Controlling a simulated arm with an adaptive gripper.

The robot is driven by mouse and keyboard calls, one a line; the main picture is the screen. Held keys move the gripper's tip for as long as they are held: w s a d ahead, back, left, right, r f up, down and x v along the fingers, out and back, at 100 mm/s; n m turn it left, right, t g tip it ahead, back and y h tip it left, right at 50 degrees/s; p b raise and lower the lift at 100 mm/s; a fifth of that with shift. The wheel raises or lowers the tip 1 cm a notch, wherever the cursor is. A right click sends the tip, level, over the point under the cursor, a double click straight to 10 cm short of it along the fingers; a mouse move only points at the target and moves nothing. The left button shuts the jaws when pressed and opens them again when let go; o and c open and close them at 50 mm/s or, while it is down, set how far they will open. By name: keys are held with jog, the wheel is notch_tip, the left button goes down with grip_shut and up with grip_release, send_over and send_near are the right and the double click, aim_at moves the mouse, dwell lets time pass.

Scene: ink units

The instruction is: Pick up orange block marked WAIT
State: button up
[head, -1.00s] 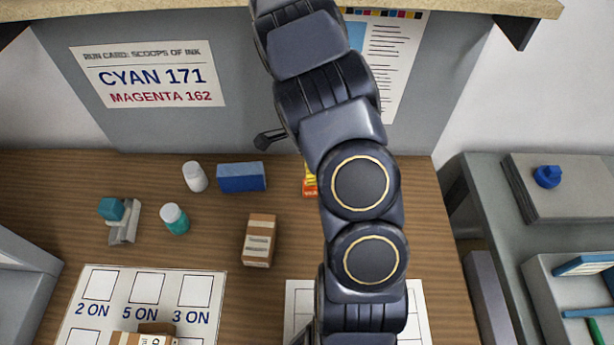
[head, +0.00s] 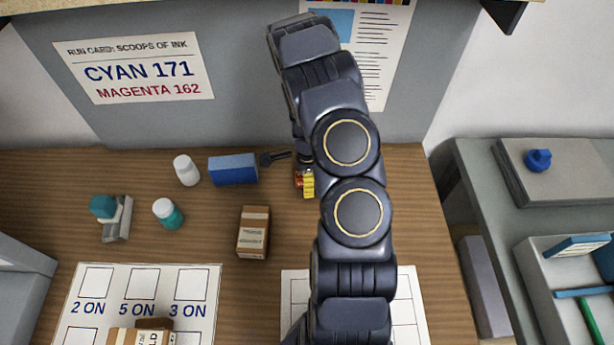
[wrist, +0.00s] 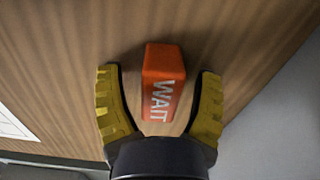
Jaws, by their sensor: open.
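The orange block marked WAIT (wrist: 163,85) lies on the wooden table, its white letters facing up in the wrist view. My gripper (wrist: 160,72) is open, with one yellow finger on each side of the block. A gap shows between the block and each finger, and I cannot tell how far above the table the fingertips are. In the head view only a small part of the orange block (head: 298,179) shows beside a yellow finger of my gripper (head: 308,184); my arm hides the rest.
A blue box (head: 233,169), a white bottle (head: 187,170), a teal-based bottle (head: 168,213) and a cardboard box (head: 254,232) stand left of my gripper. A marked card (head: 144,290) lies at the front left, and a white gridded sheet (head: 405,300) lies partly under my arm.

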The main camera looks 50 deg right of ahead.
grip_shut()
jog(key=shift+r, duration=0.1)
